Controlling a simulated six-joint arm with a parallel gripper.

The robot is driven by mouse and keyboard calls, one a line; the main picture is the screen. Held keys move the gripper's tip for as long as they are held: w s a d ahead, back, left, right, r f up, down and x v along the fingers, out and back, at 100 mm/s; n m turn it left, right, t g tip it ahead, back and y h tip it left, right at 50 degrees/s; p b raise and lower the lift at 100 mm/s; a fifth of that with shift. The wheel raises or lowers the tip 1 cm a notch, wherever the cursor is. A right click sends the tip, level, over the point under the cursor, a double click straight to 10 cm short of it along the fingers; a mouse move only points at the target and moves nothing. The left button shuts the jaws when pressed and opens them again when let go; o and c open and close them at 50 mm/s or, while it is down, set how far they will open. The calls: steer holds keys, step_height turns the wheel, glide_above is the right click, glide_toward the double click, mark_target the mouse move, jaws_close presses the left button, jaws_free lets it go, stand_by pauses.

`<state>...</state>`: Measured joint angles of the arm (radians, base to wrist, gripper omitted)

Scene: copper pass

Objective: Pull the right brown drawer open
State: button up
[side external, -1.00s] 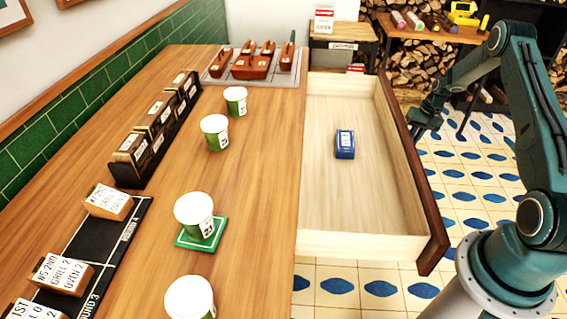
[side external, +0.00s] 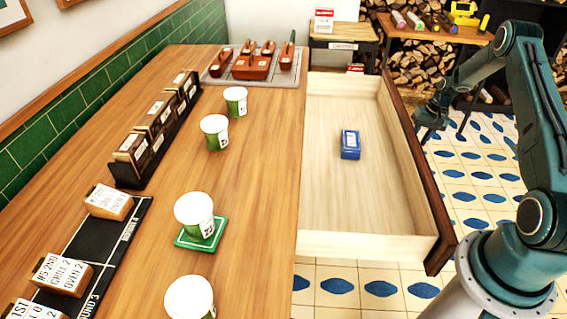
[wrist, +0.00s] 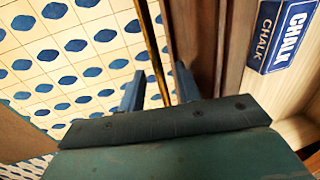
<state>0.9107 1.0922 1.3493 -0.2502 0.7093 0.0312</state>
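The brown drawer (side external: 345,200) at the table's right side is pulled far out; its pale inside shows in the side view. A blue chalk box (side external: 350,145) lies in it, also seen in the wrist view (wrist: 285,35). My gripper (side external: 428,118) is at the outer side of the drawer's dark front (side external: 425,180); its fingertips are hard to make out there. In the wrist view, my gripper's two fingers (wrist: 159,88) are apart, with the thin brass handle bar (wrist: 152,45) running between them. Gaps show beside the bar.
The wooden table (side external: 265,140) holds green-and-white cups (side external: 193,215), a dark rack (side external: 155,140), labelled blocks (side external: 62,273) and a grey tray (side external: 220,78) of brown pieces. A shelf with firewood (side external: 405,70) stands behind. Tiled floor (side external: 480,185) is clear right of the drawer.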

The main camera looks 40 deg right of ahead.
step_height(320, 180, up, 13)
steer(key=s+d, duration=0.1)
steer(key=shift+s+d+r, duration=0.15)
steer(key=shift+s+d, duration=0.25)
stand_by(0.4)
steer(key=w+a+r+n+t+h, duration=0.15)
steer(key=a+r+n, duration=0.25)
steer(key=a+r, duration=1.8)
steer(key=s+a+r+n, duration=0.2)
steer(key=s+a, duration=0.6)
steer(key=a, duration=0.5)
steer(key=s+a+f+n+t, duration=0.1)
steer(key=s+a+n+t, duration=0.1)
steer(key=s+a, duration=0.5)
steer(key=s+n, duration=0.1)
steer(key=s, duration=0.4)
steer(key=shift+a+f, duration=0.3)
